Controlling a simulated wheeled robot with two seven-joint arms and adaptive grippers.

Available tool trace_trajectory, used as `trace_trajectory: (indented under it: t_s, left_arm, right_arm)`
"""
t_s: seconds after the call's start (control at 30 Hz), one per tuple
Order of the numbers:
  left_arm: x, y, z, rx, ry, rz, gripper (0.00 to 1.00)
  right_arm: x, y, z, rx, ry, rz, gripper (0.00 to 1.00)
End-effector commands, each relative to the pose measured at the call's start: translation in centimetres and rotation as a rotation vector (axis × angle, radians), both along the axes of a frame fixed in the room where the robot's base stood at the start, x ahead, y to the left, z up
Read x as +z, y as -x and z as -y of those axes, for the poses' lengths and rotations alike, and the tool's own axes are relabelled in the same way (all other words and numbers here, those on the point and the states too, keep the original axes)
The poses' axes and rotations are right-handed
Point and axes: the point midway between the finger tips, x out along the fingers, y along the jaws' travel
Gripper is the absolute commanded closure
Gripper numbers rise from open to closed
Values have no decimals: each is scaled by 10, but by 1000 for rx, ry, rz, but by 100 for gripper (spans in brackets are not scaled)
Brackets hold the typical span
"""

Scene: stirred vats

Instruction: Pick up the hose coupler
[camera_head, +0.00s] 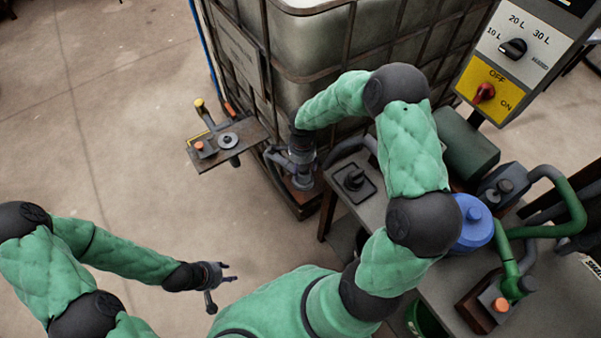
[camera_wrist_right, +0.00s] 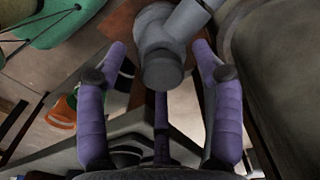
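A grey, round-ended pipe fitting (camera_wrist_right: 162,68), which looks like the hose coupler, lies between the fingers of my right gripper in the right wrist view. My right gripper (camera_wrist_right: 160,48) is open, with a purple finger on each side and gaps between them and the fitting. In the head view my right gripper (camera_head: 303,168) points down beside the tank's lower corner. There it largely hides the fitting. My left gripper (camera_head: 223,282) is open and empty above the bare floor at lower left.
A caged tank (camera_head: 305,55) stands behind my right gripper. A small shelf (camera_head: 250,133) with knobs juts out to its left. A bench (camera_head: 440,270) with a blue-lidded vessel (camera_head: 473,225), green pipes and a control panel (camera_head: 515,50) is at right. The floor at left is clear.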

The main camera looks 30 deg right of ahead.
Motion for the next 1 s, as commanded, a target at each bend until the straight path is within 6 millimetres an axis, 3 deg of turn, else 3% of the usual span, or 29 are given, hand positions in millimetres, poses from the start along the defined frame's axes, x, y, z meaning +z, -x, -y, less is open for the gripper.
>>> trace_trajectory:
  t_s: [0.03, 0.23, 0.67, 0.87, 1.0]
  left_arm:
    - [0, 0, 0, 0, 0, 0, 60]
    - [0, 0, 0, 0, 0, 0, 60]
    - [2, 0, 0, 0, 0, 0, 60]
    - [11, 0, 0, 0, 0, 0, 60]
    - [23, 0, 0, 0, 0, 0, 60]
  right_arm:
    - [0, 0, 0, 0, 0, 0, 44]
    - [0, 0, 0, 0, 0, 0, 100]
    - [3, 0, 0, 0, 0, 0, 100]
    - [19, 0, 0, 0, 0, 2, 100]
    - [42, 3, -4, 2, 0, 2, 100]
